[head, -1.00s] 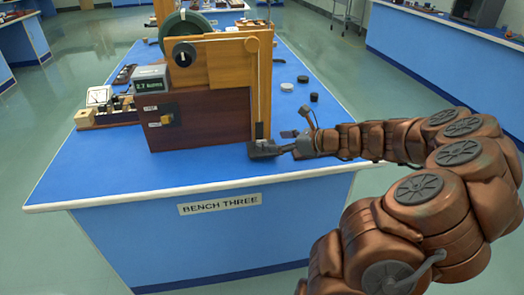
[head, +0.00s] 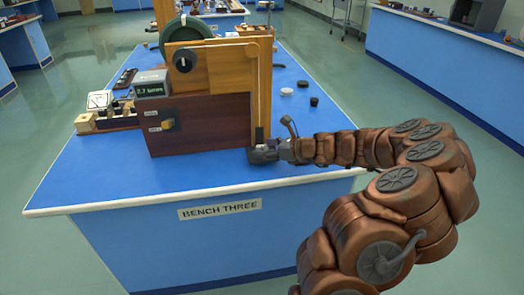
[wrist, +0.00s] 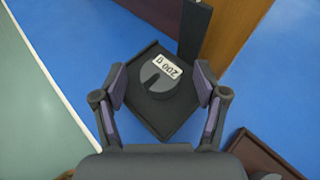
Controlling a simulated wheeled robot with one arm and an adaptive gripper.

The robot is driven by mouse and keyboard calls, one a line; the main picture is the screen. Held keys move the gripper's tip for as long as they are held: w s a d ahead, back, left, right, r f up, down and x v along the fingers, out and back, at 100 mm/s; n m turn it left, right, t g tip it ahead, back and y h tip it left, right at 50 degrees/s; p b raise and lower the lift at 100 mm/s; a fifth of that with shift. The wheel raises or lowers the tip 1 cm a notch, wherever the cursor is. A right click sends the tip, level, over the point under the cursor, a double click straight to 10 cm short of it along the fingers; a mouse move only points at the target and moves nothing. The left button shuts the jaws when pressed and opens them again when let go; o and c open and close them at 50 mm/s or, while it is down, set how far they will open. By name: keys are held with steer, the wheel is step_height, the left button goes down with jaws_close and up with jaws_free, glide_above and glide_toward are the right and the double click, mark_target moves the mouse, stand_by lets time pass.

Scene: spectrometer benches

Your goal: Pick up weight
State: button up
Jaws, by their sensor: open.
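The weight (wrist: 160,76) is a dark grey, round, slotted piece with a white label that appears to read 200 g. In the wrist view it sits on a black square plate (wrist: 151,118). My gripper (wrist: 160,88) is open, with one finger on each side of the weight and a gap to it on both sides. In the head view my gripper (head: 262,154) is low at the right front corner of the wooden apparatus (head: 200,120), and the weight cannot be made out there.
A dark upright (wrist: 194,28) stands right behind the weight, beside a wooden post (wrist: 232,32). A brown block (wrist: 262,158) lies at the lower right. A white disc (head: 286,92) and black discs (head: 314,101) lie farther back. The blue bench (head: 110,188) is clear in front.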

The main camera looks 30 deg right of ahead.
steer(key=shift+w, duration=0.1)
jaws_close()
stand_by(0.7)
